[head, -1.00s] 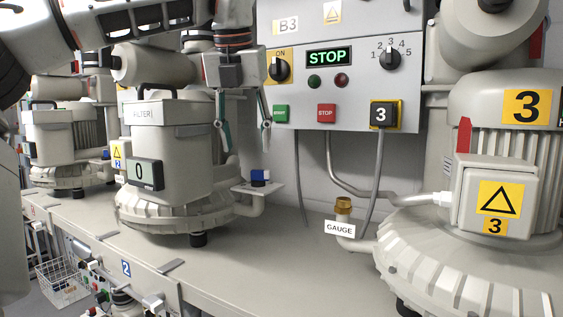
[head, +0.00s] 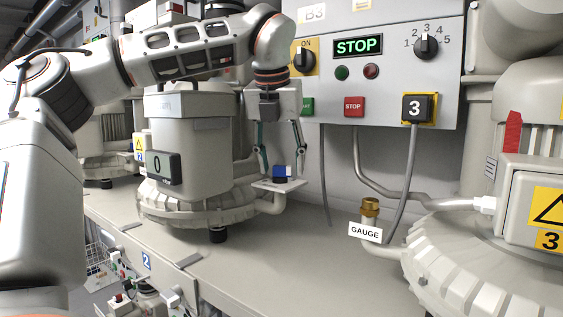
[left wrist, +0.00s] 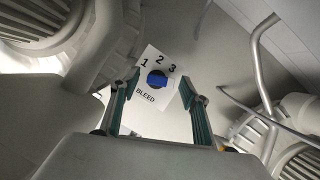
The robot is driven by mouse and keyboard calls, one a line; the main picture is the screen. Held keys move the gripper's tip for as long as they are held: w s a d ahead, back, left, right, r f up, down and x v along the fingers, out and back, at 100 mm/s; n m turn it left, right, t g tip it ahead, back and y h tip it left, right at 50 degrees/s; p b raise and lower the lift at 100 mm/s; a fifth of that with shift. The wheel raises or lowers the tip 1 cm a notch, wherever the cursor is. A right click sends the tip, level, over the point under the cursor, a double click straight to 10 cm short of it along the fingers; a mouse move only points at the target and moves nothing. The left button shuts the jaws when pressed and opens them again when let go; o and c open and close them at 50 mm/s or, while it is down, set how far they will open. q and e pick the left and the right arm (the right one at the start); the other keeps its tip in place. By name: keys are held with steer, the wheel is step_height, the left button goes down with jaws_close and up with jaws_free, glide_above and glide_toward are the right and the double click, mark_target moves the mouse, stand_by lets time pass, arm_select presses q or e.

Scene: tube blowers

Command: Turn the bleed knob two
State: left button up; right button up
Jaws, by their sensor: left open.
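The bleed knob (head: 282,172) is a small blue knob on a white plate (head: 280,186) at the end of a pipe beside the machine marked 0. In the left wrist view the blue knob (left wrist: 157,81) sits on its plate (left wrist: 150,97), printed BLEED with 1, 2 and 3 around it. Its blue bar lies toward the right, on the 3 side; its exact setting is hard to tell. My left gripper (head: 283,166) points down above it, open and empty. In the left wrist view the left gripper's fingers (left wrist: 161,82) stand either side of the knob. My right gripper is not in view.
The machine (head: 192,140) stands close left of the knob. A control panel (head: 385,75) reading STOP is on the wall behind. A brass-capped GAUGE fitting (head: 370,208) and machine 3 (head: 480,265) stand at the right. The bench (head: 290,255) in front is clear.

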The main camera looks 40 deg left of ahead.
arm_select(q)
steer(key=c, duration=1.1)
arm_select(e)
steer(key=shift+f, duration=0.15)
